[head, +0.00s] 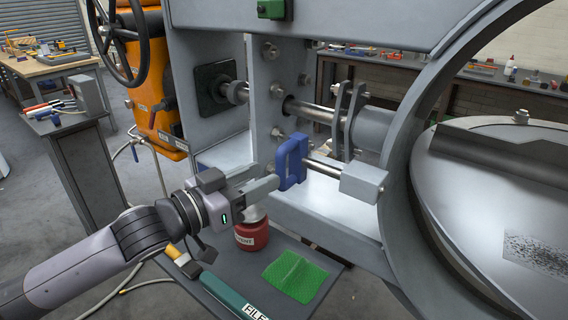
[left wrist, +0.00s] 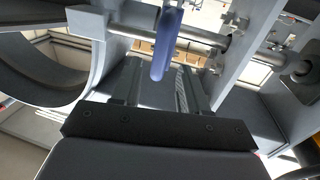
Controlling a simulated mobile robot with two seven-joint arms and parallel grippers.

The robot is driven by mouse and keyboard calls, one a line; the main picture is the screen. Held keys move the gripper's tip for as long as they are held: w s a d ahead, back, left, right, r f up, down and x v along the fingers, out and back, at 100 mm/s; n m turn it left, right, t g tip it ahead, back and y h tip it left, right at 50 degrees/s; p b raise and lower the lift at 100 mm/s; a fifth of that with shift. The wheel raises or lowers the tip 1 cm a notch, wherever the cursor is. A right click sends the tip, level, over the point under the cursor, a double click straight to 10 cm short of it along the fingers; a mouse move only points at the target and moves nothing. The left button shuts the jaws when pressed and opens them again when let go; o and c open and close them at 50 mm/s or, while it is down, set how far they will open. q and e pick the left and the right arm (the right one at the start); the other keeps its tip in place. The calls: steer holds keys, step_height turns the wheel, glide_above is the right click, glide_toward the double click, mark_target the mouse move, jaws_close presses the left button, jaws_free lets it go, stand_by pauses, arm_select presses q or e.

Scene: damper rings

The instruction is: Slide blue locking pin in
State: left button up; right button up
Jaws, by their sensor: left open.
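The blue locking pin's handle (head: 292,163) is a D-shaped loop near the middle of the head view. A bare steel rod (head: 322,168) shows between it and a grey block (head: 364,183) on its right. My left gripper (head: 268,186) is open, with its fingertips close to the handle's lower left side. In the left wrist view the blue handle (left wrist: 166,45) shows upright between the lines of the two fingers, towards their tips. I cannot tell whether the fingers touch it. My right gripper is not in view.
A thicker steel shaft (head: 315,112) and lever plates (head: 350,120) sit above the pin. A large round grey ring (head: 425,190) stands at right. Below, a shelf (head: 330,262) holds a red pot (head: 252,235), a green cloth (head: 295,276) and a file (head: 232,297).

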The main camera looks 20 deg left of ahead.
mark_target(277, 170)
arm_select(q)
steer(key=shift+p+x, duration=0.35)
steer(key=shift+x, duration=2.5)
